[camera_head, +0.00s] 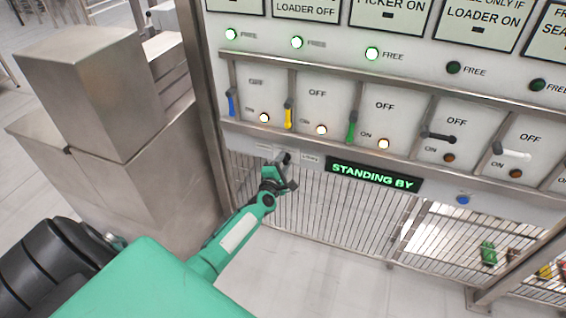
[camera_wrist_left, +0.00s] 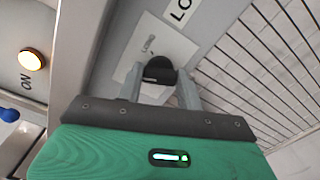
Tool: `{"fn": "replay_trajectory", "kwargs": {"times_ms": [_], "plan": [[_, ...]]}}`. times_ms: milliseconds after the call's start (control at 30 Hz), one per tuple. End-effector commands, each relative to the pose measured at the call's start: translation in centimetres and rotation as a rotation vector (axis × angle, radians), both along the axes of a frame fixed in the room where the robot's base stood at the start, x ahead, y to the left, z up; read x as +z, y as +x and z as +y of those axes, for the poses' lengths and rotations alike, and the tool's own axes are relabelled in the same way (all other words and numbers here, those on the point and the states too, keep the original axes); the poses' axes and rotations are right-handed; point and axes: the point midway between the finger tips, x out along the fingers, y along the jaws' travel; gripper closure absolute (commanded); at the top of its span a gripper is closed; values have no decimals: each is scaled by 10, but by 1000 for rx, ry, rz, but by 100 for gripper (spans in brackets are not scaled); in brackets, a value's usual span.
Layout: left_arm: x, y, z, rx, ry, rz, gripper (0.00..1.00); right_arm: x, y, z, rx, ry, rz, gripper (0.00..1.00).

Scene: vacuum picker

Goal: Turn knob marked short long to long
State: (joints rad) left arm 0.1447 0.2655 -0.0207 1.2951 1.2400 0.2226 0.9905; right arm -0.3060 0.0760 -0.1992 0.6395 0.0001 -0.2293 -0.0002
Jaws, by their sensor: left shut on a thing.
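The knob marked short long is a small dark knob (camera_wrist_left: 160,70) on a pale plate (camera_wrist_left: 174,40) in the left wrist view. In the head view my left gripper (camera_head: 283,165) reaches the lower left of the panel, left of the display, and hides most of the knob there. The knob's exact pointing direction cannot be told. My right gripper does not show.
A "STANDING BY" display (camera_head: 373,177) glows green right of my gripper. Above are levers: blue (camera_head: 231,103), yellow (camera_head: 288,116), green (camera_head: 352,127), black (camera_head: 438,137) and white (camera_head: 512,154). A rail (camera_head: 390,77) runs above them. Wire mesh (camera_head: 320,222) lies below. Metal boxes (camera_head: 85,90) stand left.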

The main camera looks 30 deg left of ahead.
Motion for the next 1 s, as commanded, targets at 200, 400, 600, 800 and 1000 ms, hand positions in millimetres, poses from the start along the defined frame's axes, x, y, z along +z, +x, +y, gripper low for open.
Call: {"fn": "replay_trajectory", "kwargs": {"times_ms": [200,400,600,800,1000], "plan": [[0,0,-1,-1,195,50,86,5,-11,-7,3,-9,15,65],[-1,0,-1,-1,379,94,86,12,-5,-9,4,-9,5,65],[-1,0,-1,-1,563,138,86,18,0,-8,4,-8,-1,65],[-1,0,-1,-2,728,178,86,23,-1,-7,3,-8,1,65],[-2,0,-1,-2,853,208,86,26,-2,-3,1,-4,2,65]]}}
